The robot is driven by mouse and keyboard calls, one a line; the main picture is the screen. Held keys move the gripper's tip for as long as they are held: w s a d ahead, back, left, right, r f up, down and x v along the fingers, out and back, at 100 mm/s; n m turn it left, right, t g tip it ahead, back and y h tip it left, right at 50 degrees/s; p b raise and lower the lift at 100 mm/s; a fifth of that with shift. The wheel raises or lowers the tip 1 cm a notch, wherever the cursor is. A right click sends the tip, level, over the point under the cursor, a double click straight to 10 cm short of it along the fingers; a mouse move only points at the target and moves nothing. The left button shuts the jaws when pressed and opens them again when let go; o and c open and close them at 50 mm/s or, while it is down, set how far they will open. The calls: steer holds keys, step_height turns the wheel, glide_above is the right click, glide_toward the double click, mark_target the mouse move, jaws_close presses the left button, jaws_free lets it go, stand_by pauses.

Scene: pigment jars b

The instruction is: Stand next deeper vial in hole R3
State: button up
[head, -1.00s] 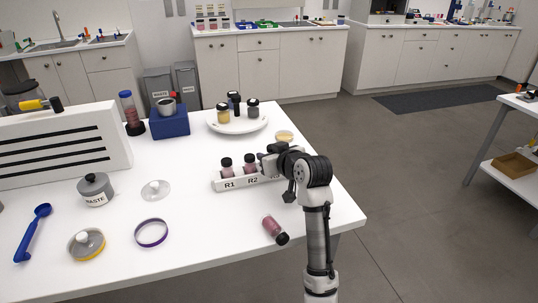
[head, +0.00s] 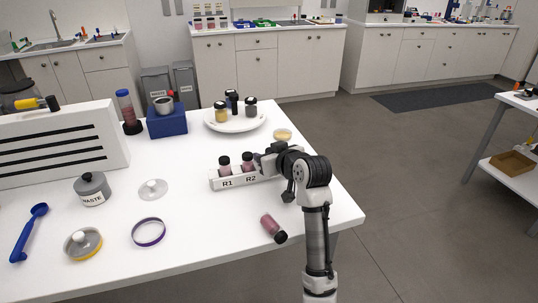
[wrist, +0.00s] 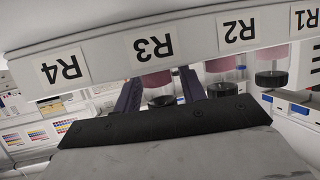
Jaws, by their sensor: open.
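The white rack (head: 228,184) stands near the table's right edge. Vials with dark caps and pink contents stand in R1 (head: 224,168) and R2 (head: 248,166). My gripper (head: 262,160) is at the rack's right part and hides R3 and R4 in the head view. In the wrist view the picture is upside down, and a pink vial (wrist: 158,82) stands behind the R3 label (wrist: 153,47). My open gripper (wrist: 160,92) has one finger on each side of this vial. Another pink vial (head: 270,224) lies on its side in front of the rack.
A white plate (head: 214,126) with several jars stands behind the rack, with a yellowish dish (head: 283,134) nearby. A purple ring (head: 149,232), a clear lid (head: 153,189) and the waste pot (head: 92,190) are to the left. The table around the lying vial is clear.

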steer(key=b+v, duration=0.2)
steer(key=v, duration=1.1)
steer(key=shift+s+d, duration=0.25)
